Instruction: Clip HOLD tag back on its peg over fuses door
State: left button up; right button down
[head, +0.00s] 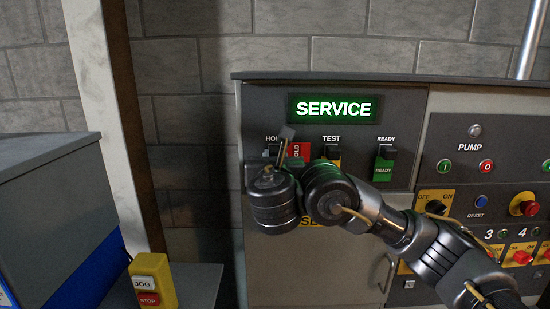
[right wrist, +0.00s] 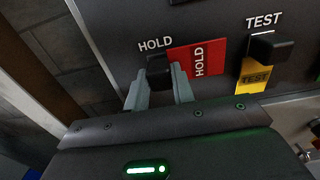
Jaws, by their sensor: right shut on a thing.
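The red HOLD tag (head: 299,151) is at the HOLD position on the grey panel, under the SERVICE display. It is turned sideways, its lettering running vertically, and it also shows in the right wrist view (right wrist: 198,60). My right gripper (head: 284,143) is shut, its fingers on either side of the black block (right wrist: 158,66) at the tag's left end. Whether this block is the tag's clip or the peg, I cannot tell. The fuses door (head: 330,265) is below, its yellow label mostly hidden by my right arm. My left gripper is not in view.
The yellow TEST tag (right wrist: 255,77) and green READY tag (head: 383,170) hang upright under black blocks to the right. Pump buttons and a red knob (head: 523,204) are farther right. A yellow JOG/STOP box (head: 152,280) and blue-grey cabinet (head: 50,190) stand left.

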jog(key=shift+w+b, duration=0.5)
jog(key=shift+b, duration=0.1)
dwell(0.5)
jog(key=c, duration=1.1)
grip_release()
jog(key=s+b, duration=0.2)
jog(key=s, duration=0.8)
jog(key=shift+s, duration=0.4)
jog(key=shift+f, duration=0.1)
